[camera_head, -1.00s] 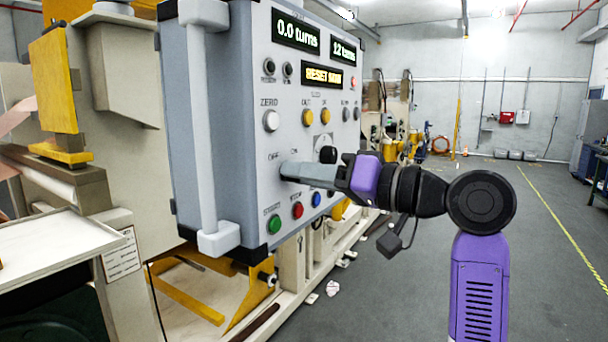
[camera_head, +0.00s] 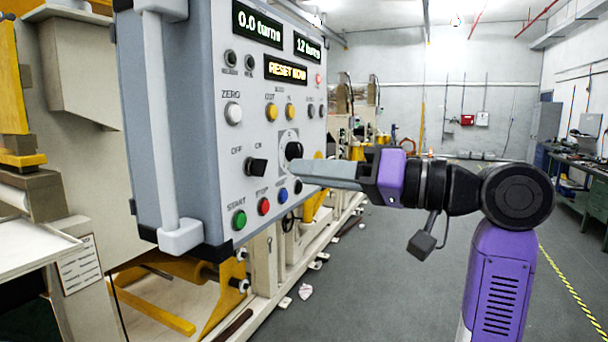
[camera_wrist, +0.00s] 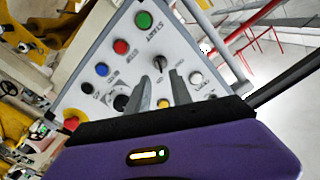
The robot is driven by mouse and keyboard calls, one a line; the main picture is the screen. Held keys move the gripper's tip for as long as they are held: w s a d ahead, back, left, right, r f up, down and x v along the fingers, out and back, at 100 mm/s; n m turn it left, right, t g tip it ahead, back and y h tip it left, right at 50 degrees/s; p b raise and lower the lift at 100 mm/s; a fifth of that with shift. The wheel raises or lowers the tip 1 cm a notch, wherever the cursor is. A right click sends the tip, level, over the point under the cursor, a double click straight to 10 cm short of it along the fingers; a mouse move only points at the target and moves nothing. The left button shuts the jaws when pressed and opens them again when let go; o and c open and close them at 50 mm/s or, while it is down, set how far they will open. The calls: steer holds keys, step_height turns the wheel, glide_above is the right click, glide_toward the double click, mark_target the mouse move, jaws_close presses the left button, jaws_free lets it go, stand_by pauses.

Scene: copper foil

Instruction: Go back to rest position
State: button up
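My gripper (camera_head: 298,170) is held out level in front of the grey control panel (camera_head: 215,105) in the head view, its fingers pointing left. In the wrist view my gripper (camera_wrist: 163,82) shows two grey fingers apart with nothing between them. The black OFF/ON switch (camera_head: 257,168) is uncovered, left of the fingertips. In the wrist view the switch (camera_wrist: 159,63) shows just beyond the fingers. The displays read 0.0 turns (camera_head: 257,23), 12 turns (camera_head: 307,46) and RESET NOW (camera_head: 285,68).
The panel carries green (camera_head: 239,220), red (camera_head: 264,206) and blue (camera_head: 282,195) buttons and a white ZERO button (camera_head: 233,114). A vertical grey handle (camera_head: 160,120) runs along its left edge. Open grey floor (camera_head: 400,270) lies right of the machine. A workbench (camera_head: 590,180) stands far right.

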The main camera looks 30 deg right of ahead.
stand_by(0.4)
steer(key=w+d+r+m+t+h, duration=0.25)
steer(key=d+m+t+h, duration=0.2)
steer(key=d+t, duration=0.25)
steer(key=s+d+f+m+h, duration=0.1)
steer(key=s+f+m+h, duration=0.3)
steer(key=f, duration=0.6)
steer(key=s+d+f+n+h, duration=0.1)
steer(key=s+f+h, duration=0.2)
steer(key=f+h, duration=0.5)
steer(key=s+a+f+n+g+y, duration=0.2)
steer(key=s+a+f, duration=0.2)
steer(key=s+f, duration=0.5)
steer(key=s+a+f+n+g+y, duration=0.2)
steer(key=s+a+f, duration=0.3)
steer(key=s+f, duration=0.4)
steer(key=s+a+f+n+g+y, duration=0.2)
steer(key=s+a+f, duration=0.2)
steer(key=s+f, duration=0.4)
steer(key=s, duration=0.7)
steer(key=shift+a+f+g, duration=0.4)
steer(key=shift+s+n, duration=0.1)
steer(key=shift+n, duration=0.15)
